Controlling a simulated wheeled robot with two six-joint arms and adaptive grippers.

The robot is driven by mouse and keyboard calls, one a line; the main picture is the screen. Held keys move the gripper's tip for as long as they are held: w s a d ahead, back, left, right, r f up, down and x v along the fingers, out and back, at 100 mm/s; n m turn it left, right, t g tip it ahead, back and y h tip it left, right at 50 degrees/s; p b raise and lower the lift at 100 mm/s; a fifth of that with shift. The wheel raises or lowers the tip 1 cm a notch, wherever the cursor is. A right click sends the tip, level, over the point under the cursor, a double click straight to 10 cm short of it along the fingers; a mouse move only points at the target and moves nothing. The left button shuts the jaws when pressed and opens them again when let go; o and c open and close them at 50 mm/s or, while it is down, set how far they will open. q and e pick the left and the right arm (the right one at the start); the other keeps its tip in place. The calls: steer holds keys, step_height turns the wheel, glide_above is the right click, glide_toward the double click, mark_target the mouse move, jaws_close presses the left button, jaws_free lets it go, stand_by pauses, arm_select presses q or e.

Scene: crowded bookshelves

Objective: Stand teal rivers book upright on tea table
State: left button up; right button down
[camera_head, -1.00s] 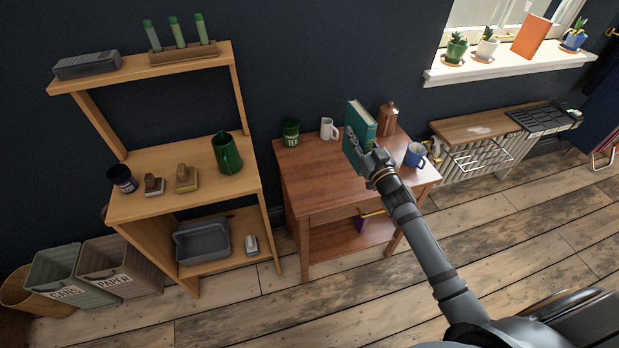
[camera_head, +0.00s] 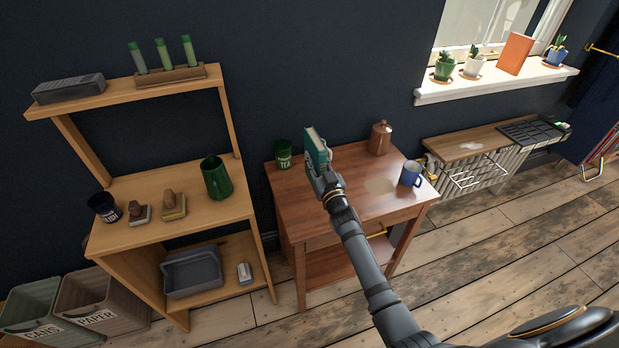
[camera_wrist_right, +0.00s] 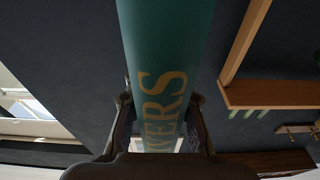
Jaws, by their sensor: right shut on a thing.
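The teal rivers book (camera_head: 317,148) is upright in the head view, at the back left part of the tea table (camera_head: 345,205). In the right wrist view the teal book (camera_wrist_right: 165,40) shows its spine with yellow letters, "VERS" readable. My right gripper (camera_head: 325,181) is shut on the book, its fingers on either side of the spine. The gripper hides the book's lower end, so I cannot tell whether it touches the table. My left gripper is in neither view.
A green tea tin (camera_head: 283,154) stands left of the book. A copper canister (camera_head: 380,138) and a blue mug (camera_head: 411,174) stand to the right. The table's middle and front are clear. A wooden shelf unit (camera_head: 165,180) stands at the left. The white mug is mostly hidden behind the book.

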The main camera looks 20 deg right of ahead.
steer(key=shift+w+a+f, duration=0.2)
steer(key=shift+a+f, duration=0.15)
steer(key=shift+f, duration=0.1)
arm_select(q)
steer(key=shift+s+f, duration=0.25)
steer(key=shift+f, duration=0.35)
arm_select(e)
steer(key=shift+a, duration=0.15)
arm_select(q)
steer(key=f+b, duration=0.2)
steer(key=b, duration=0.1)
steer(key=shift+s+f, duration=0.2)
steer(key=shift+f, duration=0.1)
arm_select(e)
steer(key=f, duration=0.4)
steer(key=shift+w+a, duration=0.1)
steer(key=shift+a, duration=0.2)
steer(key=shift+r, duration=0.1)
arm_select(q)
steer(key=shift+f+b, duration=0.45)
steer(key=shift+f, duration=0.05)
arm_select(e)
steer(key=shift+f, duration=0.65)
steer(key=c, duration=1.1)
jaws_free()
